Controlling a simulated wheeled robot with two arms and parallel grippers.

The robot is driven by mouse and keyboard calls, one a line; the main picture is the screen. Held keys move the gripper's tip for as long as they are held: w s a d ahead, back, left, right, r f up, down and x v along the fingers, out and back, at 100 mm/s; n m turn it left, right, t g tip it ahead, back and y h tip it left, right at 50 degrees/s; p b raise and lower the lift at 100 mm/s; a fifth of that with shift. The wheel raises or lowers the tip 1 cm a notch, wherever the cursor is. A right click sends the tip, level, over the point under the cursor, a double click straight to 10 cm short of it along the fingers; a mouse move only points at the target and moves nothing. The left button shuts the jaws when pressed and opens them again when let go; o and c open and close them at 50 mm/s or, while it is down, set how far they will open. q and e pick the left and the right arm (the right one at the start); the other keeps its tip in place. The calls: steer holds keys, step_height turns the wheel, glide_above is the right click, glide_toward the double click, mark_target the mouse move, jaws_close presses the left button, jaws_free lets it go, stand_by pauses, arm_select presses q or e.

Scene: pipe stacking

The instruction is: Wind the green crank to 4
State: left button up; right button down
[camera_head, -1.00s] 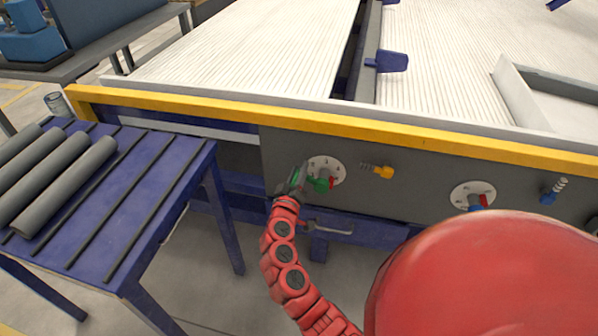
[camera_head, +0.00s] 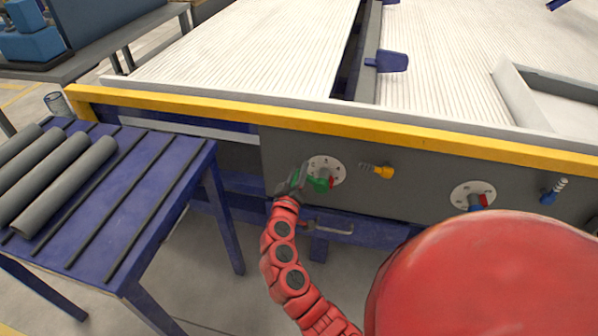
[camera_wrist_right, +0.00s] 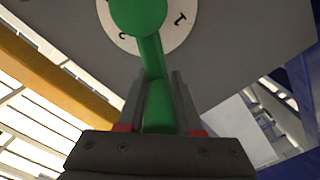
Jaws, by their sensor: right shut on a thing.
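The green crank (camera_head: 319,184) sits on a white numbered dial (camera_head: 326,166) on the grey front panel of the machine. My right gripper (camera_head: 297,181) is shut on the crank's handle, left of the hub. In the right wrist view the green handle (camera_wrist_right: 158,105) lies between the two fingers, and the green hub (camera_wrist_right: 139,12) covers the dial's middle. Part of the dial (camera_wrist_right: 176,38) with a few digits shows there. My left gripper is not in view.
A yellow spring-like knob (camera_head: 378,171) is right of the dial. A second dial (camera_head: 473,194) with a blue and red crank and a blue knob (camera_head: 552,192) are farther right. A yellow rail (camera_head: 330,123) runs above. A blue table (camera_head: 140,190) with grey pipes (camera_head: 62,185) stands left.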

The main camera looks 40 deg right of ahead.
steer(key=shift+a+f+n, duration=0.15)
steer(key=shift+f+n, duration=0.15)
steer(key=n, duration=0.1)
steer(key=f+n, duration=0.2)
steer(key=shift+w+a, duration=0.25)
steer(key=shift+w, duration=0.05)
steer(key=shift+s+d+f+n+p, duration=0.15)
steer(key=shift+f+n, duration=0.75)
steer(key=shift+n, duration=0.45)
steer(key=shift+s+d+f+n+p, duration=0.15)
steer(key=shift+f+n, duration=0.7)
steer(key=shift+n, duration=0.55)
steer(key=shift+s+d+f+n+p, duration=0.15)
steer(key=shift+f+n, duration=0.75)
steer(key=shift+n, duration=0.45)
steer(key=shift+w+a, duration=0.1)
steer(key=c, duration=0.6)
jaws_free()
steer(key=shift+c, duration=0.2)
